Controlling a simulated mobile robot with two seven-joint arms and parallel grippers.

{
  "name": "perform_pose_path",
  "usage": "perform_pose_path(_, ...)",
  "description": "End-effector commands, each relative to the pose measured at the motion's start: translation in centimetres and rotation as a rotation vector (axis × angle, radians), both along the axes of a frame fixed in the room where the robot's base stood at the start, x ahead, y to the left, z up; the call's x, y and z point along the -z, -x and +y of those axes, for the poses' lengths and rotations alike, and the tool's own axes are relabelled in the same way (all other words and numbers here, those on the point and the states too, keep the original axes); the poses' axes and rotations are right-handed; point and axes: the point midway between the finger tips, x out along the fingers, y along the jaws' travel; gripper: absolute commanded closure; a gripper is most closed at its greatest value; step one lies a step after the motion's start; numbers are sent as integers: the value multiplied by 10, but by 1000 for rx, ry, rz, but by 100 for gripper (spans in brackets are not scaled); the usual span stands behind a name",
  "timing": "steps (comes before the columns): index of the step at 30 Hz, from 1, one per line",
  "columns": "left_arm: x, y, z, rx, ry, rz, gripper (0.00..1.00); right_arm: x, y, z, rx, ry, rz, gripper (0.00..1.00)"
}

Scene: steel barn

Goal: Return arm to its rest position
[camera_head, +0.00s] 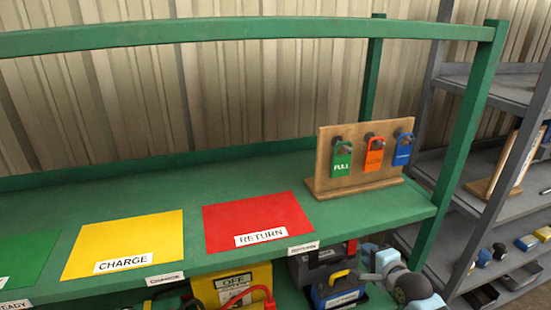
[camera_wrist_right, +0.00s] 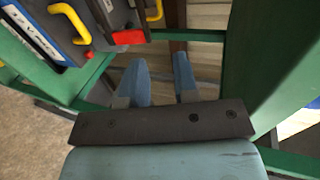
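My right arm shows at the lower right of the head view, with its pale blue and dark wrist parts (camera_head: 405,285) in front of the lower shelf, below the bench top's front edge. In the right wrist view, my right gripper (camera_wrist_right: 162,78) has two blue fingers standing apart with nothing between them. Beyond them are floor and a dark post. A blue and dark battery-like unit with a yellow handle (camera_wrist_right: 70,22) lies to the left of the fingers, apart from them. My left gripper is not in view.
The green bench (camera_head: 365,212) carries a yellow CHARGE mat (camera_head: 130,238), a red RETURN mat (camera_head: 255,215) and a wooden tag board (camera_head: 360,178). A green post (camera_head: 460,140) stands close to my right arm; it fills the right of the wrist view (camera_wrist_right: 265,60). Grey shelving (camera_head: 510,215) is further right.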

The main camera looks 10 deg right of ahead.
Motion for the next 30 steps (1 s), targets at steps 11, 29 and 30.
perform_pose_path(11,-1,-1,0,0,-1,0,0,104,118,86,-379,699,54,72)
perform_pose_path(29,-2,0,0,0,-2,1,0,157,256,172,-852,1426,-56,72)
perform_pose_path(30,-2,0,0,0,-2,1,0,158,255,172,-852,1426,-56,72)
